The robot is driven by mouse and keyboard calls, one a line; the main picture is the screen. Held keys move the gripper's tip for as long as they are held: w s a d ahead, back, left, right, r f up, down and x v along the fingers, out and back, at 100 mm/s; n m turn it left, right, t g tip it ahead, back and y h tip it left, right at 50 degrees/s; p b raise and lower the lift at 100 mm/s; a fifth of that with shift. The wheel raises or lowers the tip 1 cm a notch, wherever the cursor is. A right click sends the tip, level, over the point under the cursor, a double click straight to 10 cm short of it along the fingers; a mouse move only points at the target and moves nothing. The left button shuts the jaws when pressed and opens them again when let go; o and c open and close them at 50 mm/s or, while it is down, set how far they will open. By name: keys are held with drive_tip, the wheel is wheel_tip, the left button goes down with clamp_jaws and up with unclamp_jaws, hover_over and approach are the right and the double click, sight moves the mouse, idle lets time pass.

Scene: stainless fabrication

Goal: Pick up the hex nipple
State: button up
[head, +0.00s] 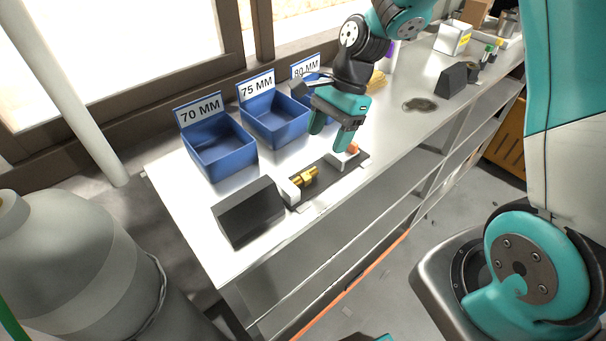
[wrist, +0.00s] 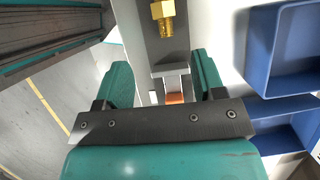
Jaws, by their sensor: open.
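The hex nipple (head: 305,178), a brass-coloured threaded fitting, lies on a grey rail near the bench's front edge, beside a pale fixed jaw (head: 288,190). In the wrist view the hex nipple (wrist: 164,18) is at the top, beyond my fingertips. My gripper (head: 331,132) is open and empty, pointing down behind and to the right of the nipple. In the wrist view my gripper's two teal fingers (wrist: 163,78) stand apart, with a pale sliding jaw (wrist: 170,72) and its orange part (wrist: 174,98) showing between them. Contact there cannot be told.
A dark wedge-shaped block (head: 250,210) stands at the rail's left end. Blue bins labelled 70 MM (head: 222,155), 75 MM (head: 277,125) and 80 MM (head: 318,108) line the bench's back. A grey cylinder (head: 80,270) stands left.

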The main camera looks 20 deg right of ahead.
sight(311, 171)
drive_tip(key=x, duration=0.3)
drive_tip(key=shift+f, duration=0.1)
drive_tip(key=shift+w+p+x, duration=0.15)
drive_tip(key=shift+p+x, duration=0.5)
drive_tip(key=shift+x, duration=0.7)
drive_tip(key=shift+w+p+x, duration=0.2)
drive_tip(key=shift+p+x, duration=0.4)
drive_tip(key=shift+x, duration=0.8)
drive_tip(key=shift+a, duration=0.1)
drive_tip(key=c, duration=1.1)
wheel_tip(311, 171, up, 20)
drive_tip(key=b, duration=0.2)
